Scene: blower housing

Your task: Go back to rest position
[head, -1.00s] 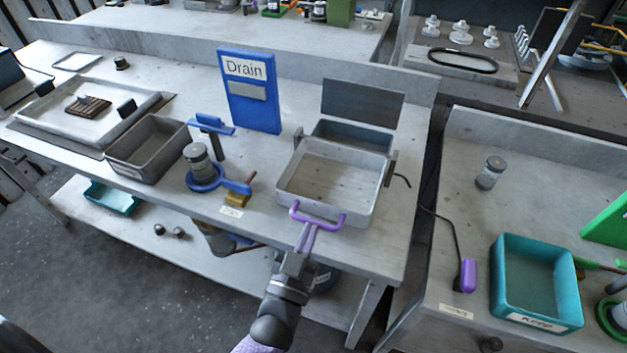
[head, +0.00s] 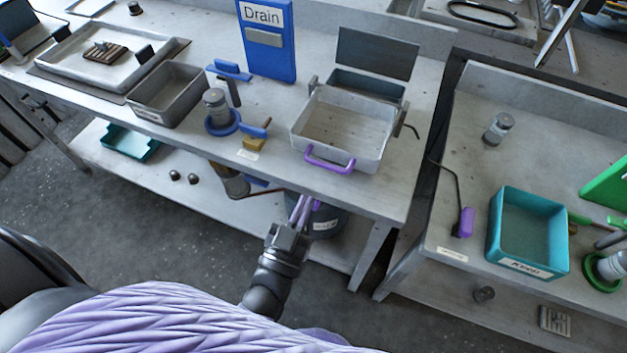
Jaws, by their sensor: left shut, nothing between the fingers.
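My left gripper (head: 301,208) shows in the head view in front of the long workbench, below its front edge. Its purple fingers are shut with nothing between them. A dark bin (head: 326,224) with a label stands on the lower shelf behind the fingers. My right gripper is not in view.
The bench (head: 395,200) holds a blue Drain sign (head: 266,45), a grey bin (head: 168,95) and a jar on a blue ring (head: 222,123). The right bench (head: 450,190) holds a teal Keep bin (head: 528,235) and a jar (head: 498,128). The floor (head: 130,230) at the left front is clear.

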